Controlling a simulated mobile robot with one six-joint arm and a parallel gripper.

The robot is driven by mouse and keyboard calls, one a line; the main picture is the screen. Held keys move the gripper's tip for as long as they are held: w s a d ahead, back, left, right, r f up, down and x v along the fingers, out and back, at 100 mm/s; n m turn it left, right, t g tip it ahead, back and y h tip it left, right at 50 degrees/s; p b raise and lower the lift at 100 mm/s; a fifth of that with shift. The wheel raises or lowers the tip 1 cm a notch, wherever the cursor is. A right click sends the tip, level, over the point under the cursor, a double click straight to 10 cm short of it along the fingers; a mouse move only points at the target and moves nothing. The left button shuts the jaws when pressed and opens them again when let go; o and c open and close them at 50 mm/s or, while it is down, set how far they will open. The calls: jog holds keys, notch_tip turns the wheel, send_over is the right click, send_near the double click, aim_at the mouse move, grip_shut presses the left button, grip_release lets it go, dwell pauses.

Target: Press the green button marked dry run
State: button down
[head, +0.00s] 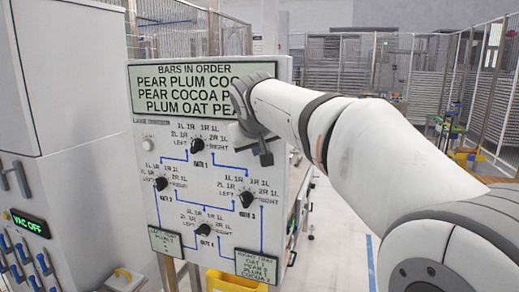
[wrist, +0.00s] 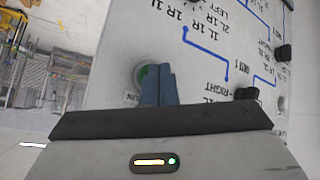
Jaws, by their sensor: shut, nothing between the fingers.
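The green button (wrist: 139,76) sits in a pale round ring on the white control panel in the wrist view. Its label beside it is mostly hidden; only letters like "UN" show. My gripper (wrist: 161,68) is shut and empty, its blue-grey fingers overlapping the right part of the button in that view. I cannot tell whether the fingertips touch it. In the head view my gripper (head: 266,158) is at the upper right of the panel (head: 222,171), right of the gate 1 knob (head: 197,146). The green button cannot be made out there.
The panel carries several black knobs, including gate 2 (head: 161,184) and gate 3 (head: 246,199), joined by blue lines. A display (head: 185,88) lists bars in order. A cabinet showing "VAC OFF" (head: 30,224) stands left. A yellow bin (head: 228,281) is below the panel.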

jog(key=shift+s+a+b, duration=0.3)
jog(key=shift+s+b, duration=0.1)
jog(key=shift+s, duration=0.3)
jog(key=s, duration=0.1)
jog(key=s+a+b, duration=0.1)
jog(key=s, duration=0.1)
jog(key=s+b, duration=0.1)
jog(key=shift+s+a, duration=0.35)
dwell(0.6)
